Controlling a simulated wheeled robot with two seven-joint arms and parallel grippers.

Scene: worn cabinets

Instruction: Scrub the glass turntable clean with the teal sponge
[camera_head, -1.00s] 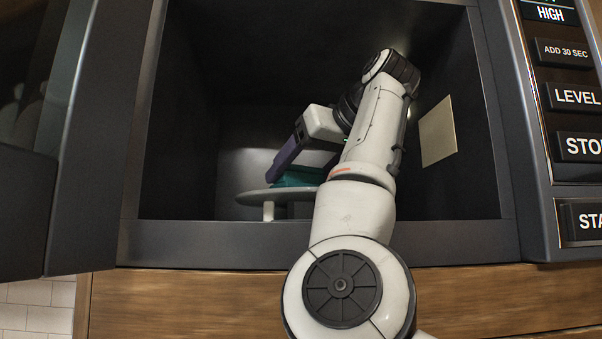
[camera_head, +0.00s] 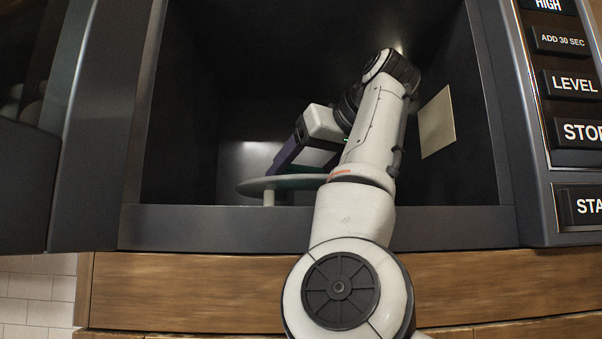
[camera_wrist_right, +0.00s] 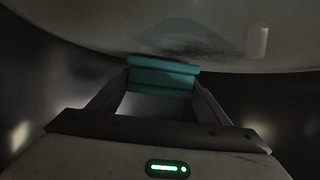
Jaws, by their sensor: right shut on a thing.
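The pale round turntable (camera_head: 252,187) sits low inside the open microwave, on a short support. My right arm reaches in from the front, and its purple-fingered gripper (camera_head: 276,168) is over the turntable, tilted down to the left. In the right wrist view the fingers are shut on the teal sponge (camera_wrist_right: 162,77), whose far edge meets the turntable (camera_wrist_right: 85,25); whether it presses there is hard to tell. A dark smudge (camera_wrist_right: 185,38) shows on the turntable just beyond the sponge. In the head view the sponge is mostly hidden. My left gripper is not in view.
The microwave's dark walls (camera_head: 185,110) enclose my right arm, with a beige panel (camera_head: 437,122) on the right wall. The open door (camera_head: 30,130) stands at left and the button panel (camera_head: 572,120) at right. Free room remains in the cavity's upper left.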

